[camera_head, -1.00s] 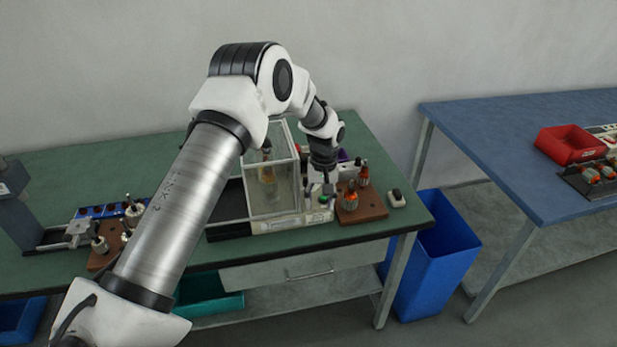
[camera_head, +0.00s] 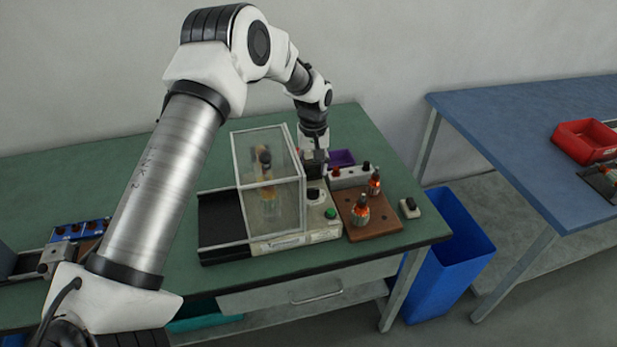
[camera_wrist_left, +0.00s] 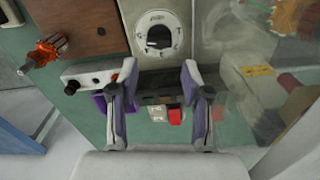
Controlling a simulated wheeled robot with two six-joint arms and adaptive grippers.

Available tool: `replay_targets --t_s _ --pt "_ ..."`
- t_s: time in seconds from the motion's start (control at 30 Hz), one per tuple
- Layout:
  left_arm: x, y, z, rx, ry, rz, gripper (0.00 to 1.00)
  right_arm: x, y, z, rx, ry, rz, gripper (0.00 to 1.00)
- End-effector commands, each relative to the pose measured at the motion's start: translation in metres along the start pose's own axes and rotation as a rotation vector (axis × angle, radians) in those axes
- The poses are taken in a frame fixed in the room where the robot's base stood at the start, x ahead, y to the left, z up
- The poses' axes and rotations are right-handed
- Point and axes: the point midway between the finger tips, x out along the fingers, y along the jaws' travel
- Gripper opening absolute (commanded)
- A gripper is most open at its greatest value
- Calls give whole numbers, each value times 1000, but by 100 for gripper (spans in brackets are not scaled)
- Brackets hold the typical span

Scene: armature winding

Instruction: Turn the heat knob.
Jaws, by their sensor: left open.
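A dark round knob (camera_head: 314,196) sits on the pale control panel beside the clear-walled guard box, just behind a green button (camera_head: 331,213). In the left wrist view the same dark knob (camera_wrist_left: 160,37) shows inside a white marked dial ring, beyond my fingertips; its label is too small to read. My left gripper (camera_head: 317,155) is over the rear of the panel, behind the knob and apart from it. In the left wrist view my left gripper (camera_wrist_left: 160,66) is open, with nothing held between its fingers. My right gripper is in no view.
The guard box (camera_head: 268,190) stands close left of the knob. A brown wooden block (camera_head: 375,225) holding orange-banded armatures is to the right. A grey box with small knobs (camera_head: 349,177) and a purple bin (camera_head: 341,158) are near my gripper. A red rocker switch (camera_wrist_left: 176,116) lies below my fingers.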

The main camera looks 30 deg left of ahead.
Motion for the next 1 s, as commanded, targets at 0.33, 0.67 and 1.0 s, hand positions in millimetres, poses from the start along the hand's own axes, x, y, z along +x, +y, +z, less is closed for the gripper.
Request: replay_targets --t_s 0.33,0.67,1.0 --pt "50 -1 1 0 -3 -3 48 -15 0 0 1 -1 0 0" --pt "78 0 0 0 0 0 48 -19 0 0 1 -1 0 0" --pt "78 0 0 0 0 0 2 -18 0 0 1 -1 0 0"
